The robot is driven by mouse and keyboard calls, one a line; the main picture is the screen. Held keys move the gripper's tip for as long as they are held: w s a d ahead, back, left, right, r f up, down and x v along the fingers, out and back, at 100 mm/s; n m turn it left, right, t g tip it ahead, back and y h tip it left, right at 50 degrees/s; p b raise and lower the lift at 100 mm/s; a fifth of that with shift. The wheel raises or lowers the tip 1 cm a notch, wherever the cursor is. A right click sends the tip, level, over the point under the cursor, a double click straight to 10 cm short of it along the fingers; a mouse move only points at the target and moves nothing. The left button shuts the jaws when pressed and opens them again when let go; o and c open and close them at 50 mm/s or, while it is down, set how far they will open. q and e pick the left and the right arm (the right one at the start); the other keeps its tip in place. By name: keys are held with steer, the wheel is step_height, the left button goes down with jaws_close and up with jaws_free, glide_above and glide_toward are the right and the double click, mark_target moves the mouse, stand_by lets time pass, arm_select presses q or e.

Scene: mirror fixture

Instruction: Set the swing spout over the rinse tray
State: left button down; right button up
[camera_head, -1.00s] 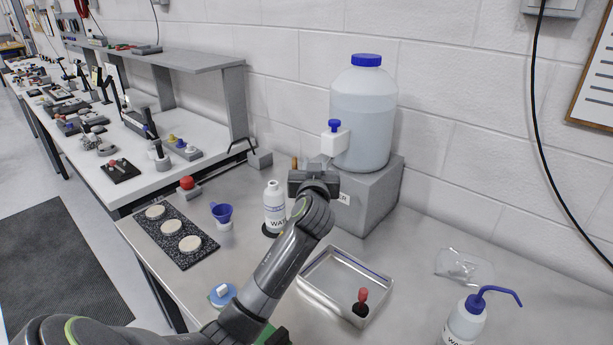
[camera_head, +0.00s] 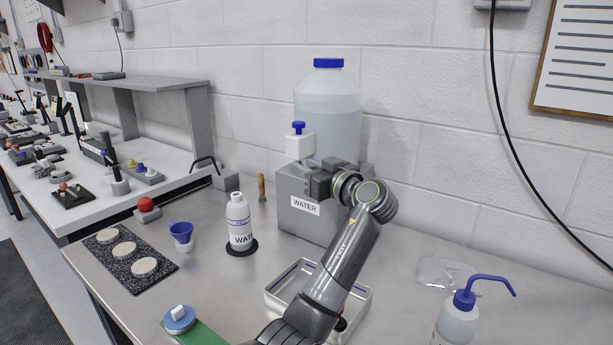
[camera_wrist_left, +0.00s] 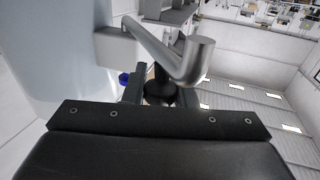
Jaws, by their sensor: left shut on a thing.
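The white tap body (camera_head: 299,145) with a blue knob (camera_head: 298,127) sits at the front of the big water container (camera_head: 328,105). The swing spout (camera_wrist_left: 165,55) is a bent grey pipe running from the tap in the left wrist view; in the head view my gripper mostly hides it. My left gripper (camera_head: 318,180) is shut on the spout, just below and right of the tap, in front of the grey block. The rinse tray (camera_head: 277,298) is a shallow metal tray on the bench below, partly hidden behind my left arm. My right gripper is out of view.
The grey block (camera_head: 300,225) labelled WATER carries the container. A white bottle (camera_head: 240,225), blue funnel (camera_head: 181,233) and dark mat (camera_head: 125,262) with pale discs stand left.

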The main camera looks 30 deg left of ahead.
arm_select(q)
steer(key=shift+r, duration=0.1)
stand_by(0.3)
steer(key=c, duration=1.4)
jaws_free()
steer(key=shift+c, duration=0.2)
steer(key=shift+o, duration=1.2)
steer(key=shift+w, duration=0.1)
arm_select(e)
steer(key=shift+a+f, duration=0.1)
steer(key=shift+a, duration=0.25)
